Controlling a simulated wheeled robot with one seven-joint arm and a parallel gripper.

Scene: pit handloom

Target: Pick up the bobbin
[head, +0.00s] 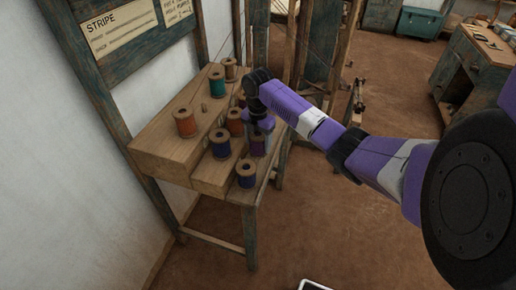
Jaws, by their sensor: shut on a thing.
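Several wooden bobbins wound with coloured thread stand on a stepped wooden rack: an orange bobbin (185,122), a teal bobbin (217,82), a brown bobbin (230,70), a rust bobbin (234,122), a blue bobbin (220,144) and a dark purple bobbin (247,175). My gripper (260,130) points down over the rack's right side. I cannot tell whether this bobbin is clear of the rack.
The stepped rack (160,148) stands on a wooden frame against the white wall. A bare peg (204,107) shows on its upper step. Loom posts (326,50) and threads rise behind my arm. A wooden desk (470,70) is at right. Brown floor lies open in front.

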